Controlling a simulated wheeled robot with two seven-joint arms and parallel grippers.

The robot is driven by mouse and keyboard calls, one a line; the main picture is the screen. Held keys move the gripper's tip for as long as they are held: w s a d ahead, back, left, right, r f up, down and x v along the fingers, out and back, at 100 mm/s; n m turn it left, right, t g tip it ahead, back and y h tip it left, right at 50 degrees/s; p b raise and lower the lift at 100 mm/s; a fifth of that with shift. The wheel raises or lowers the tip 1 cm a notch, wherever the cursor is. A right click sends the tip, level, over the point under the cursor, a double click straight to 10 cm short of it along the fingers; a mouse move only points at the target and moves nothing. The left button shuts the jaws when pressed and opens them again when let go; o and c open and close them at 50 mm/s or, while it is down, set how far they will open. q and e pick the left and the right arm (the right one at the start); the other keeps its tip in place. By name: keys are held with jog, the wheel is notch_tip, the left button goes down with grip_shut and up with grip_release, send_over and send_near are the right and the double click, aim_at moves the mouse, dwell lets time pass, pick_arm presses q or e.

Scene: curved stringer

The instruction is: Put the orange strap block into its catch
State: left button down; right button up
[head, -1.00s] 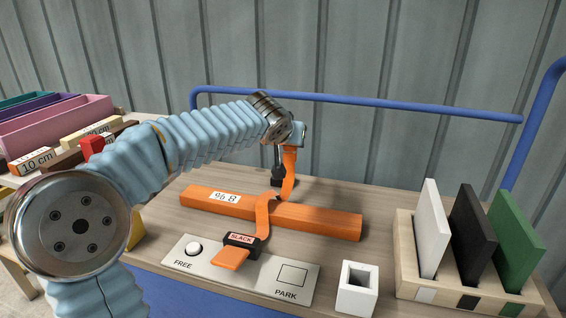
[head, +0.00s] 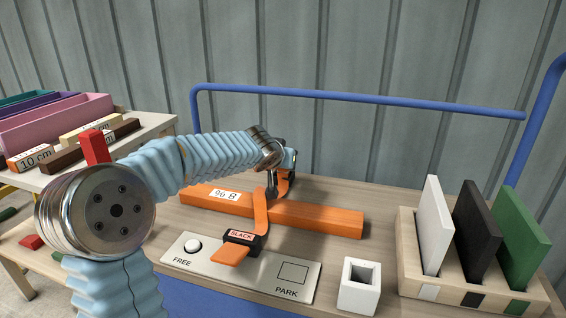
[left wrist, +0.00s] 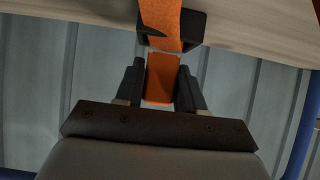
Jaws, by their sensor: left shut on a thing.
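The orange strap block (left wrist: 160,75) is between the two dark fingers of my left gripper (left wrist: 160,85) in the left wrist view. The gripper (head: 279,184) is shut on it, low behind the long orange beam (head: 320,215) in the head view. A black catch (left wrist: 198,28) lies just beyond the block's end, with the orange strap (left wrist: 160,18) crossing it. I cannot tell whether block and catch touch. In the head view the strap (head: 261,212) runs over the beam to the black SLACK buckle (head: 242,238); the catch is mostly hidden by the gripper. My right gripper is not in view.
A panel (head: 205,265) marked FREE and PARK lies in front of the beam. A white square cup (head: 359,288) and a rack (head: 408,270) of white, black and green boards stand right. A blue rail (head: 350,103) runs along the back. Coloured trays (head: 60,122) are left.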

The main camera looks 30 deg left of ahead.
pick_arm(q)
jog(key=c, duration=0.7)
grip_release()
jog(key=shift+r+p, duration=0.2)
jog(key=shift+p, duration=0.15)
jog(key=v, duration=1.2)
jog(key=shift+f+p, duration=0.1)
jog(key=shift+p, duration=0.2)
